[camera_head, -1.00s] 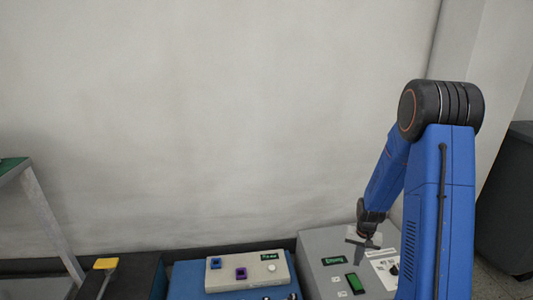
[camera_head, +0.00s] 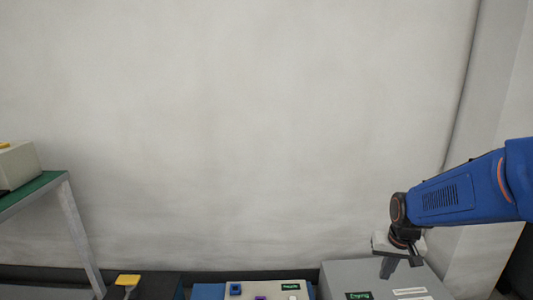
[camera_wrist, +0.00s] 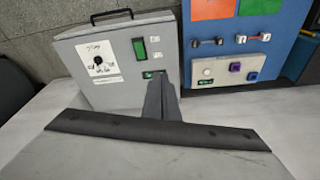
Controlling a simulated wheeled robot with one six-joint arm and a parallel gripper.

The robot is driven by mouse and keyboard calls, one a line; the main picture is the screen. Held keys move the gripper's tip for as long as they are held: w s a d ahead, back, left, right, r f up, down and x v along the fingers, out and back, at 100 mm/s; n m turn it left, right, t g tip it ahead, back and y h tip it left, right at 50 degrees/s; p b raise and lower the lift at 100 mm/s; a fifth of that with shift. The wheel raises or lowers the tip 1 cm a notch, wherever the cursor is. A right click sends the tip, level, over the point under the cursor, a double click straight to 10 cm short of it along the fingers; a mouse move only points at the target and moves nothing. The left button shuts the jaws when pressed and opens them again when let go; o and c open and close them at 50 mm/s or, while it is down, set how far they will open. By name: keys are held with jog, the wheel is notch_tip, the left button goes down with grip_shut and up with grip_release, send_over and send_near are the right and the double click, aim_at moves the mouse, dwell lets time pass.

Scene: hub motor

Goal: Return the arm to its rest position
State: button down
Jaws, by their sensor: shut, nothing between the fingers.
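My arm is blue with dark joints and reaches in from the right edge in the head view. My gripper (camera_head: 388,266) points down in front of the grey box with a green display (camera_head: 350,284) in that view. In the wrist view my gripper (camera_wrist: 163,82) shows as dark fingers shut together with nothing between them. The grey box (camera_wrist: 88,58) is beyond the fingers there, with a handle, a green switch and a dial. I cannot tell the exact gap between fingertips and box.
A light panel with blue and purple parts (camera_head: 267,289) is left of the grey box; it shows in the wrist view (camera_wrist: 222,71) on a blue board (camera_wrist: 232,45). A yellow-ended tool (camera_head: 128,280) lies at lower left. A green-topped stand (camera_head: 35,190) is far left. The wall space above is clear.

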jog(key=s+a+r+n, duration=0.1)
jog(key=s+a+r, duration=0.1)
jog(key=s, duration=0.4)
jog(key=s+a+r+n+t, duration=0.1)
jog(key=s+a+r, duration=0.1)
jog(key=s+r, duration=0.3)
jog(key=s+a+r+t, duration=0.1)
jog(key=s+a+r, duration=0.1)
jog(key=s, duration=0.7)
jog(key=shift+r+n, duration=0.4)
jog(key=shift+r, duration=0.45)
jog(key=shift+a, duration=0.1)
